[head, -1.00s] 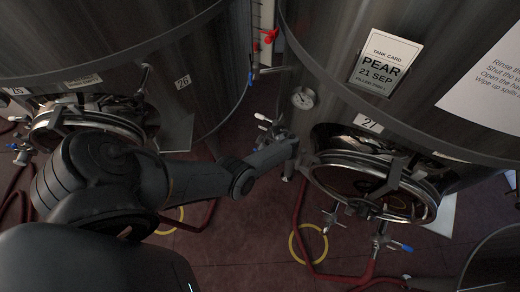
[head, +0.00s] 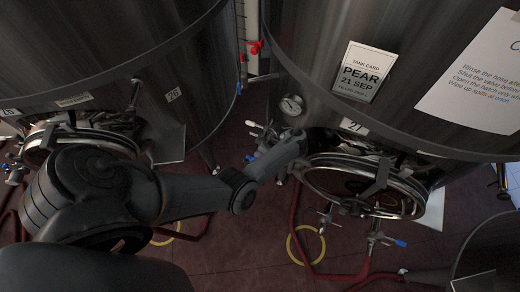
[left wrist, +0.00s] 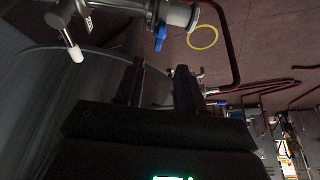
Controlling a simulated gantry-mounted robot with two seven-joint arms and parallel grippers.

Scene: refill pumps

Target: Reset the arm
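My left arm (head: 200,196) reaches from the left across the floor between the two tanks. Its far end stands in front of the lower left side of tank 27 (head: 310,60), close to the left of its round hatch (head: 365,190). The fingers are hidden in the head view. In the left wrist view my left gripper (left wrist: 158,70) has its two dark fingers apart, with nothing seen between them. A metal valve with a blue handle (left wrist: 161,38) and a white-tipped lever (left wrist: 75,52) show beyond the fingers. My right gripper is in neither view.
Tank 26 (head: 190,65) stands at the left. A pressure gauge (head: 291,105), a tank card (head: 364,72) and a paper notice (head: 475,85) are on tank 27. Valves with blue handles (head: 400,243), red hoses (head: 293,215) and yellow floor rings (head: 290,247) lie around the lower area.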

